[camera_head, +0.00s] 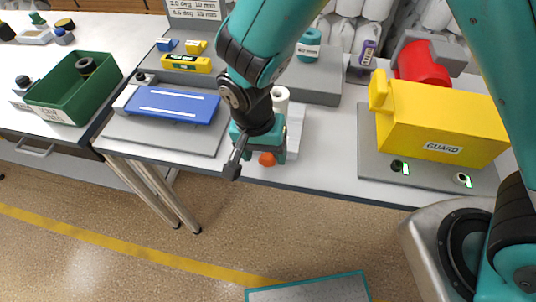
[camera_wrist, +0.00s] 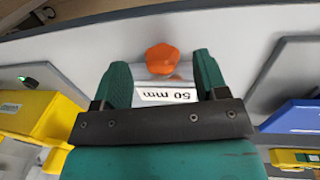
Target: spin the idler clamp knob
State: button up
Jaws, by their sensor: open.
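The orange clamp knob (camera_wrist: 162,59) is a small lobed knob at the front edge of the table. In the wrist view it sits between the tips of my gripper's two teal fingers (camera_wrist: 162,75), with a gap on each side. My gripper is open and holds nothing. In the head view the knob (camera_head: 267,159) shows just below my gripper (camera_head: 258,158), partly covered by it. A white label reading "50 mm" (camera_wrist: 166,95) lies beside the knob in the wrist view. The rest of the clamp is mostly hidden behind my gripper.
A blue plate (camera_head: 172,105) on a grey base stands left of my gripper. A yellow guard box (camera_head: 440,115) stands on a grey base to the right. A green bin (camera_head: 55,115) is on the far-left table. The floor in front is mostly open.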

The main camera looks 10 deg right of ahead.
aim_at(267, 160)
jog(key=shift+d+f, duration=0.15)
jog(key=shift+f, duration=1.1)
jog(key=c, duration=0.9)
jog(key=shift+d+f+t+y+b, duration=0.2)
jog(key=shift+t+y+b, duration=0.1)
jog(key=shift+y+b, duration=0.55)
jog(key=shift+c, duration=0.2)
jog(key=shift+s+r+y+b, duration=0.1)
jog(key=shift+y+b, duration=0.4)
jog(key=shift+y, duration=0.05)
jog(key=shift+r, duration=0.1)
jog(key=o, duration=0.9)
